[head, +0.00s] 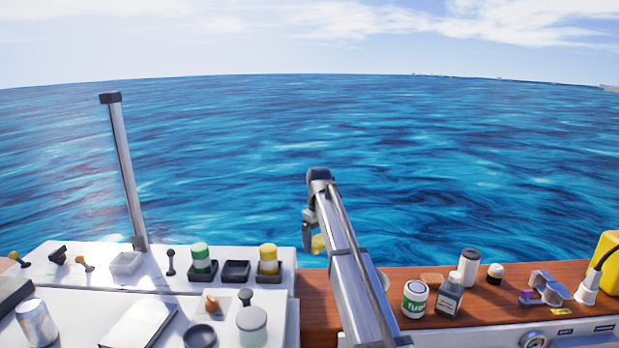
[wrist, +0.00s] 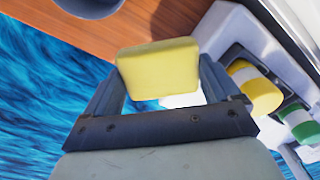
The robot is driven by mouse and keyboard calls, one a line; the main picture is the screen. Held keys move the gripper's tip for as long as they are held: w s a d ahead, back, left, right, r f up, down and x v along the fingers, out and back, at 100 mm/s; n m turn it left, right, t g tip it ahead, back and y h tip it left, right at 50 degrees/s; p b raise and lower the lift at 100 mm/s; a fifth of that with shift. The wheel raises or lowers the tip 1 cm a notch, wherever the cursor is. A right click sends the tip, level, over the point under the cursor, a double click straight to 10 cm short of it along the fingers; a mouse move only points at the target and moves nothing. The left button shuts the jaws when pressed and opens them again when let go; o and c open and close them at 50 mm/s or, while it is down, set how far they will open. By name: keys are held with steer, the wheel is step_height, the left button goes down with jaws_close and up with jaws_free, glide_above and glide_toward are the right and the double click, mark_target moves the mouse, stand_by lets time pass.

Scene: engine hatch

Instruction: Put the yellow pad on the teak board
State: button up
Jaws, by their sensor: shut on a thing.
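The yellow pad (wrist: 158,68) is a soft-edged block held between the two fingers of my gripper (wrist: 160,85) in the wrist view. In the head view the pad (head: 318,243) shows as a small yellow patch by my gripper (head: 311,236), which hangs at the far end of my arm. The teak board (head: 318,305) looks to be the brown wooden surface right of the white hatch. It also shows at the top of the wrist view (wrist: 165,22). The pad appears to be held above and apart from the wood; its exact height is hard to tell.
Yellow-topped (head: 268,257) and green-white (head: 201,256) cylinders stand in holders on the white hatch (head: 75,272). A post (head: 125,170) rises there. Water lies beyond the edge.

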steer(key=s+d+f+m, duration=0.4)
steer(key=s+d+f, duration=0.2)
steer(key=s+d, duration=0.5)
steer(key=s+d+f+m, duration=0.4)
steer(key=s+d+f, duration=0.1)
steer(key=s+d, duration=0.55)
steer(key=shift+r, duration=2.6)
steer(key=w+d+m, duration=0.4)
steer(key=w+m, duration=0.4)
steer(key=m, duration=0.4)
steer(key=w+d+m, duration=0.3)
steer(key=w+m, duration=0.6)
steer(key=m, duration=0.2)
steer(key=w+d+m, duration=0.4)
steer(key=w+m, duration=0.4)
steer(key=m, duration=0.4)
steer(key=shift+m, duration=0.3)
steer(key=f, duration=1.5)
steer(key=shift+a+f, duration=0.15)
steer(key=shift+a, duration=0.05)
steer(key=shift+f, duration=0.15)
steer(key=o, duration=0.8)
steer(key=shift+c, duration=0.2)
